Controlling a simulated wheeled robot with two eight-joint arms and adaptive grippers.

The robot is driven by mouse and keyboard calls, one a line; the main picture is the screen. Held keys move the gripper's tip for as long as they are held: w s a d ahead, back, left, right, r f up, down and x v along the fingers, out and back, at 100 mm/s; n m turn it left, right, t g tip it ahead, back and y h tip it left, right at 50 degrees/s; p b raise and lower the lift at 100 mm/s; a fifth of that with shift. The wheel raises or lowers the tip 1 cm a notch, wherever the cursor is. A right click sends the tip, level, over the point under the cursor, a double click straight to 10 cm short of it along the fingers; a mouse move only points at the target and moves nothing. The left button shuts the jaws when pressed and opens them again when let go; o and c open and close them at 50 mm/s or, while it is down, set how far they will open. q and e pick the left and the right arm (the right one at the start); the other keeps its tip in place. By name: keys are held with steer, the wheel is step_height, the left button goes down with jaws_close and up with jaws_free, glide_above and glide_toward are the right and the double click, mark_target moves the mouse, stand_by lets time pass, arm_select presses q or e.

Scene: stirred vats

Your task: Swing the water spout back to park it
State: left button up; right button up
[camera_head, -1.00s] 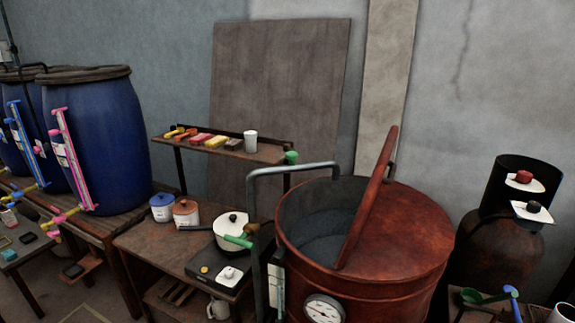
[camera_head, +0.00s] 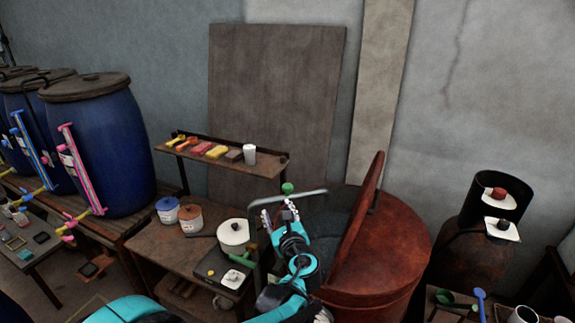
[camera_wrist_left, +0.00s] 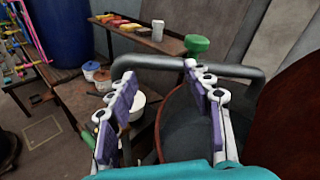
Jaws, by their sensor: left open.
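The water spout (camera_head: 306,195) is a grey bent pipe that rises beside the red-brown vat (camera_head: 385,255) and reaches over its open half. A green knob (camera_head: 288,188) appears just above the spout's horizontal run. My left gripper (camera_head: 279,213) is open and empty, in front of the pipe, with its fingers pointing towards it. In the left wrist view the horizontal pipe (camera_wrist_left: 228,69) crosses beyond the two spread fingers, and the green knob (camera_wrist_left: 197,45) shows above the right finger. I cannot tell whether a finger touches the pipe. My right gripper is not in view.
The vat's raised half lid (camera_head: 362,215) stands upright right of my gripper. A wall shelf (camera_head: 265,166) with a white cup (camera_head: 249,154) is behind. A bench with a white pot (camera_head: 233,233) is left; blue barrels (camera_head: 100,150) stand further left. A gas cylinder (camera_head: 470,245) is right.

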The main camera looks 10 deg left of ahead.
mark_target(289, 190)
arm_select(q)
steer(key=w+d+r+m, duration=0.1)
steer(key=d+r+m+t+p, duration=0.1)
steer(key=m, duration=0.1)
steer(key=w+d+m+t, duration=0.1)
steer(key=d, duration=0.1)
steer(key=shift+w+r+h, duration=0.3)
steer(key=shift+w+r, duration=0.05)
steer(key=shift+r, duration=0.05)
steer(key=x, duration=0.7)
steer(key=shift+w+a+p, duration=0.2)
steer(key=shift+w+p, duration=0.05)
steer(key=shift+p, duration=0.05)
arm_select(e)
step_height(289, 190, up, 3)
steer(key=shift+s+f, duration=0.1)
arm_select(q)
jaws_close()
